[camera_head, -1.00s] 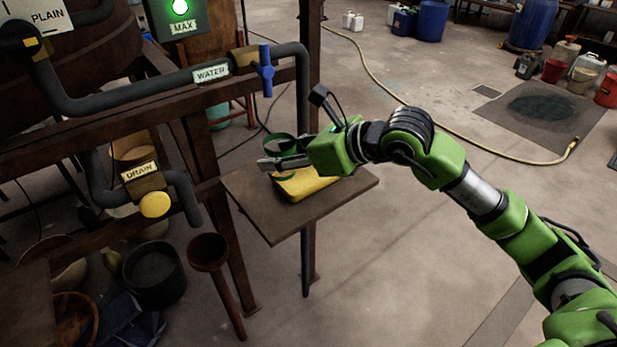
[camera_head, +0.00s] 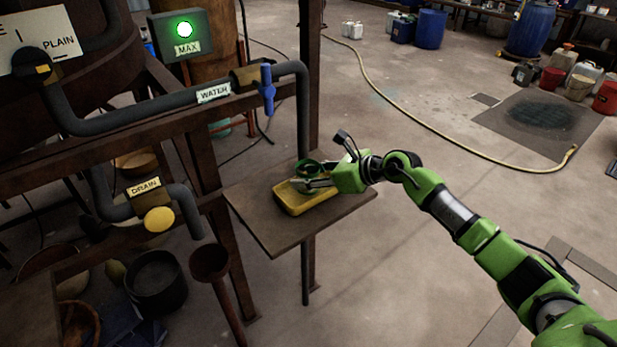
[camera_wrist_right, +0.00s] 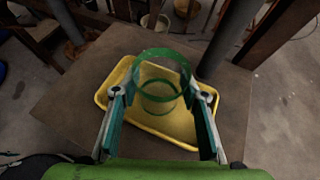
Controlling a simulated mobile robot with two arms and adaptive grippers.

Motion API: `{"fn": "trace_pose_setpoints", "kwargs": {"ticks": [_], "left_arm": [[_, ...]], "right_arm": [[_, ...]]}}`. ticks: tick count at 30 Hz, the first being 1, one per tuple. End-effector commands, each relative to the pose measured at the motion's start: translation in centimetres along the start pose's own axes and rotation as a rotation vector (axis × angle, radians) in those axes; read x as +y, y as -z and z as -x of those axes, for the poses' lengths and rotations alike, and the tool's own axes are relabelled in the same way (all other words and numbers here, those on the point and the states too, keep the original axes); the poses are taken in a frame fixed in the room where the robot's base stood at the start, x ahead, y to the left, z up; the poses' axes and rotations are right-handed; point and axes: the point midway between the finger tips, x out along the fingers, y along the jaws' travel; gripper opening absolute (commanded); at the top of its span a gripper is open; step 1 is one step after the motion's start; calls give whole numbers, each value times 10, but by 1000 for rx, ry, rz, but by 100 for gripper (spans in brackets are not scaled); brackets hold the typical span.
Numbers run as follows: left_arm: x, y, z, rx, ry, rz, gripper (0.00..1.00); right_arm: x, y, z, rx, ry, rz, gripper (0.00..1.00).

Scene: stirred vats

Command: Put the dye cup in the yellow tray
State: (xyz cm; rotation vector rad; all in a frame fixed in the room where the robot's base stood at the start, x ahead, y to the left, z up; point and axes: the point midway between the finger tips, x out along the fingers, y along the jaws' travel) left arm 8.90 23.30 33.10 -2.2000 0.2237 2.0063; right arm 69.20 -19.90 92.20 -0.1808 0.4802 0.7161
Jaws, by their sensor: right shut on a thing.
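The dye cup (camera_head: 306,167) is a small round cup with a green rim. The yellow tray (camera_head: 292,206) is shallow and lies on a brown shelf. My right gripper (camera_head: 308,183) is shut on the cup. In the right wrist view the cup (camera_wrist_right: 183,68) is between the two fingers of my right gripper (camera_wrist_right: 160,95), with the yellow tray (camera_wrist_right: 103,95) around and beneath it. The cup looks upright over the tray's inside. I cannot tell whether its base touches the tray floor. My left gripper is not in view.
The brown shelf (camera_head: 265,228) has bare room around the tray. A rusty post and the water pipe with its blue valve (camera_head: 267,90) rise behind it. The yellow drain knob (camera_head: 160,219) and a dark funnel (camera_head: 209,262) are at left.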

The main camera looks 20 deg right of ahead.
Motion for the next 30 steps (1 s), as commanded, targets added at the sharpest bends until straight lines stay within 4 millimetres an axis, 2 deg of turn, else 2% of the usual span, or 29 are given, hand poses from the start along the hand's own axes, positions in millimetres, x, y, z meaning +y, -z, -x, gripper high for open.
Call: {"fn": "trace_pose_setpoints", "kwargs": {"ticks": [4,15,16,17,30], "left_arm": [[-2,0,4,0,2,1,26],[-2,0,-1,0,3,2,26],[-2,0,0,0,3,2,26],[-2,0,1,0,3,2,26],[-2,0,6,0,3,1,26]], "right_arm": [[-1,9,-5,-2,2,-1,18],[-1,14,-8,-2,2,1,18],[-1,12,-7,-2,2,1,48],[-1,12,-7,-2,2,1,56],[0,7,-4,-2,2,1,57]]}}
